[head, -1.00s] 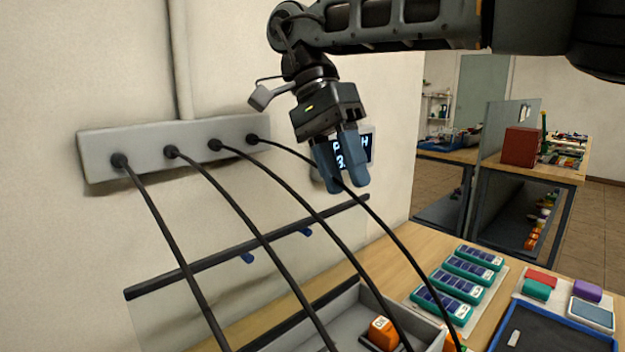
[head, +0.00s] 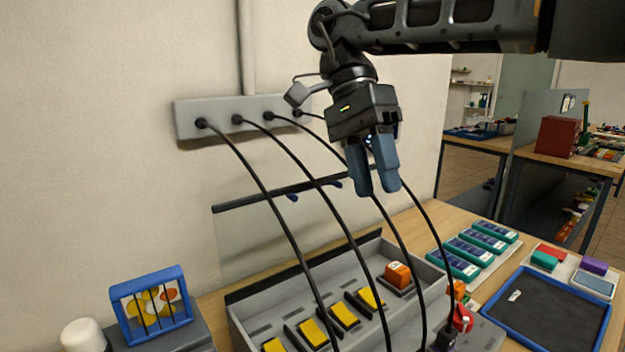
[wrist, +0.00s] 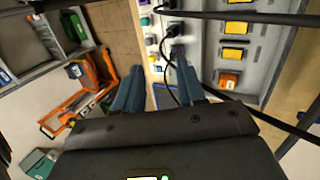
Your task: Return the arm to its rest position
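My arm reaches in from the upper right in the head view. My gripper (head: 378,190) hangs with its blue fingers pointing down, in front of the wall and above the workbench. In the wrist view the two fingers (wrist: 158,70) stand apart with nothing between them, so it is open and empty. Black cables hang close by the fingers in the head view; I cannot tell whether any touches them.
Several cables run from a grey wall strip (head: 185,120) down over a grey tray (head: 240,318) with yellow slots and an orange block (head: 397,275). Teal battery packs (head: 468,250) and a blue-rimmed tray (head: 602,325) lie right. A blue frame (head: 122,310) stands left.

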